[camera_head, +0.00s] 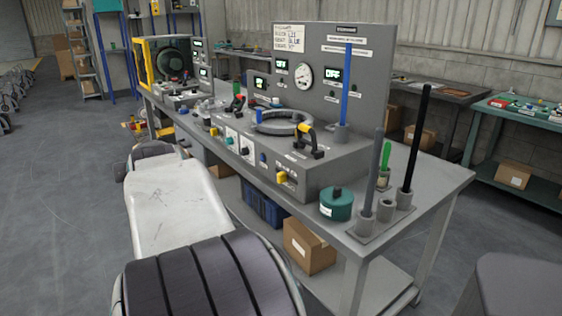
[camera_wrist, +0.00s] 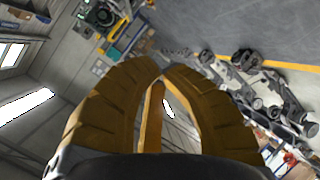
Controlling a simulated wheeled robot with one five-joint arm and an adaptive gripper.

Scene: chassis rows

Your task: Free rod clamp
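A blue rod (camera_head: 347,85) stands upright in a grey holder (camera_head: 341,134) at the right end of the bench fixture. A clamp with a yellow handle (camera_head: 303,133) sits just left of it on the fixture's top; whether it grips the rod is too small to tell. My gripper (camera_wrist: 163,70) shows in the wrist view with its two yellow-brown fingers curved together, tips meeting and nothing seen between them. It points away from the bench fixture, towards floor and shelving. In the head view my arm hides the fingers.
Grey, green and black rods (camera_head: 414,138) stand in holders at the bench's front right corner, beside a teal lidded pot (camera_head: 336,204). A grey ring (camera_head: 282,122) lies left of the clamp. A panel (camera_head: 333,80) rises behind. Floor (camera_head: 60,200) left of the bench is clear.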

